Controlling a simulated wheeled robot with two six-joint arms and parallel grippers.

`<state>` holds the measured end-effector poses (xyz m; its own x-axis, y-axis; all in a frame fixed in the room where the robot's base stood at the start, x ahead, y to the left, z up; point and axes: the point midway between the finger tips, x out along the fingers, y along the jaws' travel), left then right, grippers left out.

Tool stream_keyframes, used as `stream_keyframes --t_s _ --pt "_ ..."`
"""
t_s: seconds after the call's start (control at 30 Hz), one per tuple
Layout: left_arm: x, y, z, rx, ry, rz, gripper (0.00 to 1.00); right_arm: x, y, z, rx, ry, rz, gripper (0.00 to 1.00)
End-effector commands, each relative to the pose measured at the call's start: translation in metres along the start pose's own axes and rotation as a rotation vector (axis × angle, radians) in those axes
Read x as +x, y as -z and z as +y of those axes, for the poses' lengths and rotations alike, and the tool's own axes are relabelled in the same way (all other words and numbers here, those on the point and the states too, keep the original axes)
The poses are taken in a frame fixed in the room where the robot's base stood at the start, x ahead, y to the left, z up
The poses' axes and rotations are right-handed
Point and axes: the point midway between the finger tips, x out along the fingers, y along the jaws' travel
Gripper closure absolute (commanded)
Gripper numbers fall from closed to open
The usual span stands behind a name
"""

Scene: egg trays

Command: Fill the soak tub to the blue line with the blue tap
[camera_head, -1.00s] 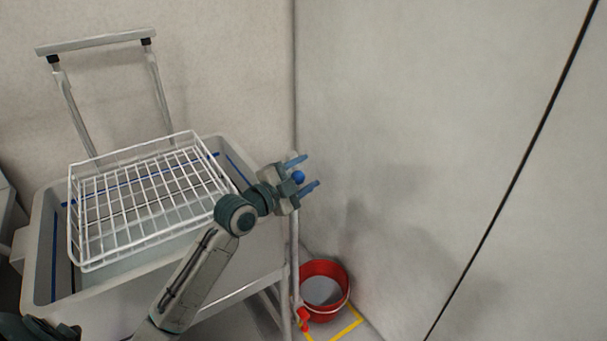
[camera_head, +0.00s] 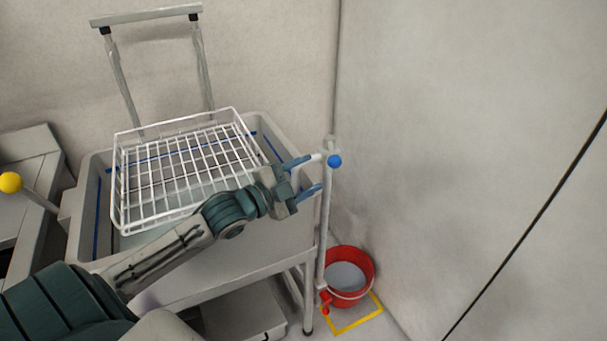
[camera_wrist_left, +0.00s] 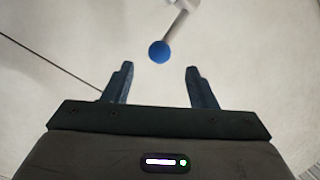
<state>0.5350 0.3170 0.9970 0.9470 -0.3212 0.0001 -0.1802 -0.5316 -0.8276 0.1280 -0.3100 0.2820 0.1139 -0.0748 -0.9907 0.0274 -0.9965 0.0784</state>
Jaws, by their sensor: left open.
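The soak tub (camera_head: 215,238) is a grey basin on a stand, with a blue line (camera_head: 268,147) along its inner wall. The blue tap's round knob (camera_head: 335,161) is at the top of a thin pipe at the tub's right corner. In the left wrist view the blue knob (camera_wrist_left: 159,52) sits on a pale lever, beyond and between the fingertips. My left gripper (camera_head: 312,174) is open and empty, its blue fingers pointing at the knob, apparently just short of it. The water level is hard to tell under the rack. My right gripper is not in view.
A red bucket (camera_head: 372,272) stands on the floor by a red tap (camera_head: 325,298), within yellow tape (camera_head: 358,322). A yellow knob (camera_head: 10,183) is at the left. Walls close off the back and right.

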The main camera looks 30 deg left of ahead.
Motion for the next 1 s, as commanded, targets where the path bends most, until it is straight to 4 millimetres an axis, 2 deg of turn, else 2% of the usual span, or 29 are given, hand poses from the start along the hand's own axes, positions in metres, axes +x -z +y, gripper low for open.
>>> stream_keyframes --t_s 0.4,0.53,0.67,0.7,1.0 --pt "-0.005 0.001 0.001 0.000 -0.002 0.004 0.48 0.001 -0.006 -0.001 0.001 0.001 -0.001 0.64" --pt "-0.005 0.002 0.000 0.006 0.003 0.000 0.72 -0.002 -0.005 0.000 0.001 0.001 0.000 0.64" --pt "-0.004 0.004 -0.002 0.050 0.035 -0.021 0.97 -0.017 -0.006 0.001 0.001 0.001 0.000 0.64" --pt "-0.003 0.005 -0.002 0.074 0.050 -0.034 1.00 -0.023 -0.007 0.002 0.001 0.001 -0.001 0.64" --pt "0.004 0.021 0.015 0.340 0.135 -0.197 1.00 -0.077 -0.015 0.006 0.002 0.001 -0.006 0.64"
